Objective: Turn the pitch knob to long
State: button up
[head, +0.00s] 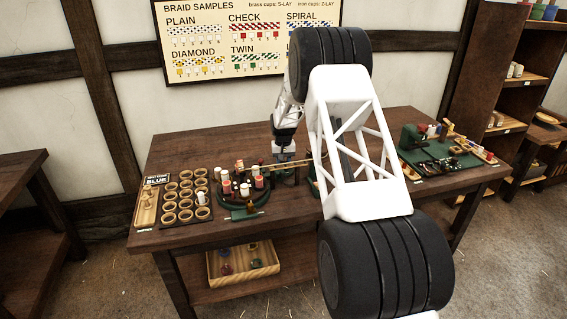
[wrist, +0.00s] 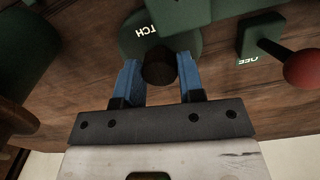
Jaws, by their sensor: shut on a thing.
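The pitch knob (wrist: 158,66) is a dark round knob at the top middle of the wrist view. It stands at a green housing (wrist: 132,40) with white lettering, of which "TCH" shows. My gripper (wrist: 159,76) has its two blue fingers on either side of the knob and is shut on it. I cannot see a pointer or a "long" mark, so the knob's setting cannot be told. In the head view my gripper (head: 285,153) is over the back middle of the table, and my arm partly covers that area; the knob cannot be made out there.
In the head view a green round rig with bobbins (head: 243,190) and a rack of ring cups (head: 185,195) stand left of my gripper on the wooden table (head: 180,150).

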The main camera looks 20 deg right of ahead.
jog(key=o, duration=0.9)
jog(key=shift+r, duration=0.1)
jog(key=shift+r, duration=3.8)
jog(key=shift+a, duration=0.1)
